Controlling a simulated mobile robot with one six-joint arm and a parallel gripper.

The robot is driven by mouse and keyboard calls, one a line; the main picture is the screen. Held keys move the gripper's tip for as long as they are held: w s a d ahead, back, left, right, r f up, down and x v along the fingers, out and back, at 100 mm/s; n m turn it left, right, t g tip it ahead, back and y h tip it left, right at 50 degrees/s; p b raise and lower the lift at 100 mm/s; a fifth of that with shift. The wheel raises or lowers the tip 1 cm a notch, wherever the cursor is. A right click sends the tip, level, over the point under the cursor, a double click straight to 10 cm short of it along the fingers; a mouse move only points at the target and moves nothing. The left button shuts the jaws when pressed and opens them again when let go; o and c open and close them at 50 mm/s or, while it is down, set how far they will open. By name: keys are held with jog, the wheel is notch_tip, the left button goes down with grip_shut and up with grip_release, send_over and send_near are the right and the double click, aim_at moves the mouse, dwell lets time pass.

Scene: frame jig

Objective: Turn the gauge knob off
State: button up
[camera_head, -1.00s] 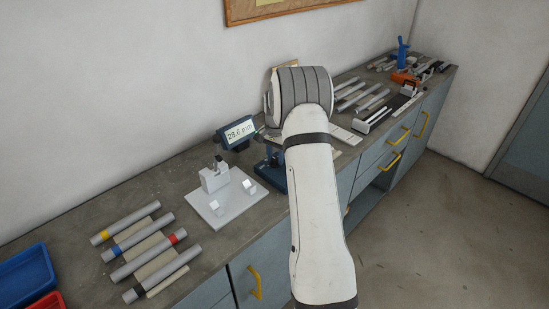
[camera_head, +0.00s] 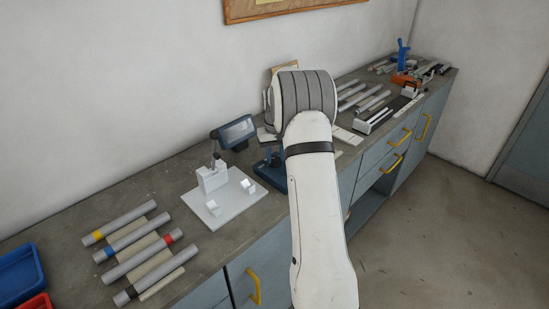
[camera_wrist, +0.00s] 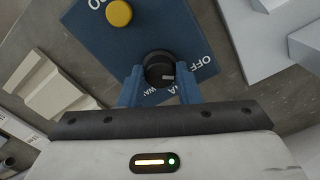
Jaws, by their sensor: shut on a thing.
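The gauge knob (camera_wrist: 160,68) is a round black knob with a light pointer mark, on a blue gauge base (camera_wrist: 198,50) with white lettering, part of which reads "OFF". My gripper (camera_wrist: 160,85) is shut on the knob, one blue finger on each side. A yellow button (camera_wrist: 118,13) is on the same base, above and left of the knob in the wrist view. In the head view the gauge's display (camera_head: 237,132) is blank, and my arm hides the knob and gripper. Part of the blue base (camera_head: 271,172) shows beside the arm.
A white fixture plate (camera_head: 228,205) with a clamp block stands left of the gauge. Several banded grey tubes (camera_head: 140,255) lie farther left, near a blue tray (camera_head: 20,277). More rods and tools (camera_head: 370,98) lie to the right along the bench.

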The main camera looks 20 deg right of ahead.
aim_at(275, 158)
jog(key=shift+n, duration=0.6)
jog(key=o, duration=1)
jog(key=shift+r+b, duration=0.7)
jog(key=shift+r, duration=3.2)
